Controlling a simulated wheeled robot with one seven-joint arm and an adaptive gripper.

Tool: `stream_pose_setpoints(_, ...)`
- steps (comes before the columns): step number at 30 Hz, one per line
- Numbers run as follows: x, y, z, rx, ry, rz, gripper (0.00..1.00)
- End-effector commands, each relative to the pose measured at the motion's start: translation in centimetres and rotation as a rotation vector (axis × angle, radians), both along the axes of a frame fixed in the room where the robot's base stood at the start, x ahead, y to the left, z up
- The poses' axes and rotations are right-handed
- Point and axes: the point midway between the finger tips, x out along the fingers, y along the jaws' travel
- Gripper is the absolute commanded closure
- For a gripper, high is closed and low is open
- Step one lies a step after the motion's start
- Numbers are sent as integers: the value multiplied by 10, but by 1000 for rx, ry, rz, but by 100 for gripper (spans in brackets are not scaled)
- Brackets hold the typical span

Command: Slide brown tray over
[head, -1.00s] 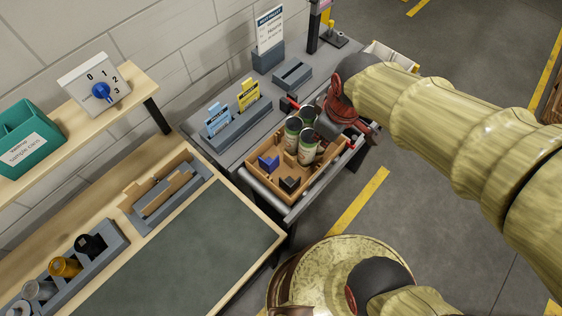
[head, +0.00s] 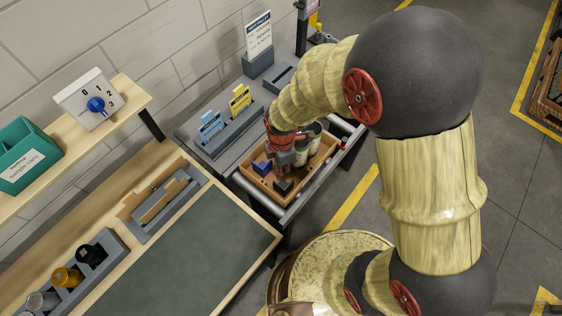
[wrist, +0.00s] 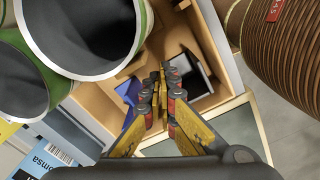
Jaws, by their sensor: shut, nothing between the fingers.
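The brown tray (head: 316,172) is an open wooden box on the grey roller table. It holds green-and-white cans (head: 301,153), a blue block (head: 261,167) and a dark block (head: 284,187). My gripper (head: 286,170) is over the tray, beside the cans, and hides part of its inside. In the wrist view my gripper (wrist: 163,88) is shut and empty, its fingers pointing into the tray (wrist: 210,45). The open cans (wrist: 85,30) are close on the left, and the blue block (wrist: 128,92) is partly behind the fingers. Whether the fingers touch the tray wall I cannot tell.
A workbench with a dark green mat (head: 190,240) stands at the near left. Card holders (head: 225,130) and a sign (head: 258,38) stand behind the tray. A grey rack of cylinders (head: 85,270) and a teal bin (head: 28,150) are at left.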

Motion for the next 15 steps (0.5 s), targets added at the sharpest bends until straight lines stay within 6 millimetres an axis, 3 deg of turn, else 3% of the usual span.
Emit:
stream_pose_setpoints(4,-1,0,-30,-1,3,-1,100)
stream_pose_setpoints(9,-6,24,-28,0,-1,3,100)
stream_pose_setpoints(15,-10,37,-28,0,0,0,100)
